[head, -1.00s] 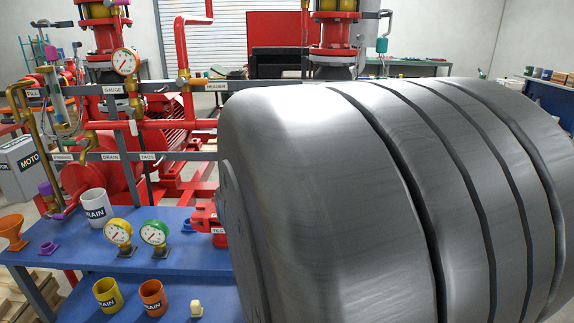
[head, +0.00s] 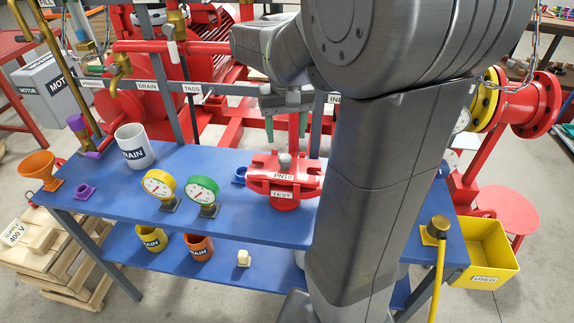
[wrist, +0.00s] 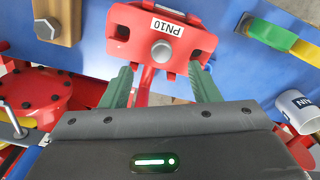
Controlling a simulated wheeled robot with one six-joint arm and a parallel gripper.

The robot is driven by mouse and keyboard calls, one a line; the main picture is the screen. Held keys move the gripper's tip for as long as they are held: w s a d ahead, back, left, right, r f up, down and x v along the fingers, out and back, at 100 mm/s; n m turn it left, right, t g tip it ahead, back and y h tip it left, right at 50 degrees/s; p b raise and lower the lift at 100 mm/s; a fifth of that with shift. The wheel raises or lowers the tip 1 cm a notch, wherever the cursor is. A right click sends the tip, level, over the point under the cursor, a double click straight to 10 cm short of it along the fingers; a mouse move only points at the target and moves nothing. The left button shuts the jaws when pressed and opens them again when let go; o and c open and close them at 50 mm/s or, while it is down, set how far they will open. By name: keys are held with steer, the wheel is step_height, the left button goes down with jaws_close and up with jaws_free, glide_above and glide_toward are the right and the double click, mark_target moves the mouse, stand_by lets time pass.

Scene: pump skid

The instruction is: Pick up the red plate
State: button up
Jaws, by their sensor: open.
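The red plate (head: 283,170), labelled PN10, lies on top of a red block (head: 284,199) labelled TEST, on the blue bench. It has a grey knob or bolt head at its centre.
On the blue bench (head: 235,225), a green gauge (head: 203,190) and yellow gauge (head: 159,186) stand left of the plate, with a white DRAIN cup (head: 133,146) farther left. Red pipework (head: 180,47) is behind. A yellow bin (head: 490,252) stands at right.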

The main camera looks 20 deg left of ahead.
mark_target(285, 157)
steer(key=f, duration=0.9)
steer(key=shift+w+a+f, duration=0.25)
steer(key=shift+a+f, duration=0.05)
steer(key=shift+f, duration=0.05)
jaws_close()
